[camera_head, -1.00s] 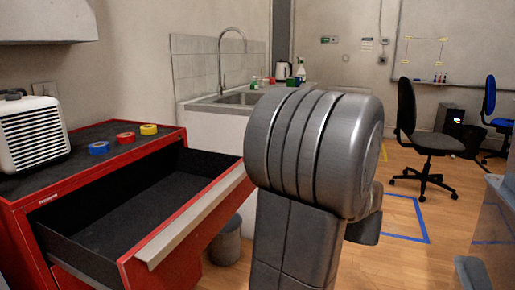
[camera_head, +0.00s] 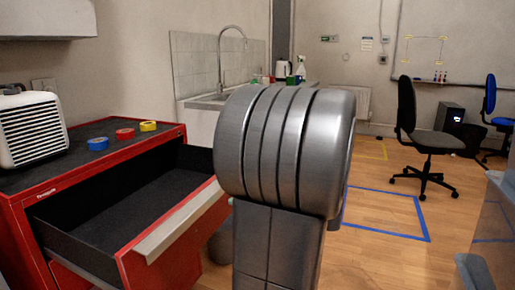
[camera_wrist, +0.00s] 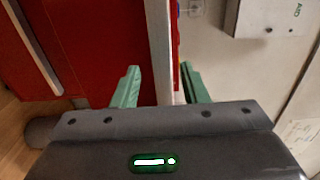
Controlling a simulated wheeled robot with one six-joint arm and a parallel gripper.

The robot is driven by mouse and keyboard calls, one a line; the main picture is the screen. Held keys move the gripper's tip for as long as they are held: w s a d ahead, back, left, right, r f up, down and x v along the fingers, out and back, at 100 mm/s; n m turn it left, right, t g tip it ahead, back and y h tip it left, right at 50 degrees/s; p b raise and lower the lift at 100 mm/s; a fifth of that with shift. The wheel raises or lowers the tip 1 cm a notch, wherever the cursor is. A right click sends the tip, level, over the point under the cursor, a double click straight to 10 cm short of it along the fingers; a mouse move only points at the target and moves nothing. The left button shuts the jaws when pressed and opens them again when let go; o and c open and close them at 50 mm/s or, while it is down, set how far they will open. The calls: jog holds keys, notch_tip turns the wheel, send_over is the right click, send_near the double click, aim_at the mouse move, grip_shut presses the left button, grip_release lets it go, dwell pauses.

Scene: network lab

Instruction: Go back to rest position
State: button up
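My gripper (camera_wrist: 161,78) shows in the wrist view with its two green fingers apart. The silver handle strip (camera_wrist: 158,40) of the red drawer runs through the view beyond the fingers, with gaps on both sides; I cannot tell how far off it is. In the head view my arm's grey link (camera_head: 284,145) fills the middle and hides the gripper. The drawer (camera_head: 120,215) of the red cabinet (camera_head: 28,215) stands pulled open, and its visible inside is empty.
Blue (camera_head: 98,144), red (camera_head: 125,134) and yellow (camera_head: 148,126) tape rolls and a white heater-like box (camera_head: 32,128) sit on the cabinet top. A sink counter stands behind. Office chairs (camera_head: 432,140) stand right; floor between is open, marked with blue tape (camera_head: 390,234).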

jog(key=shift+x, duration=2.2)
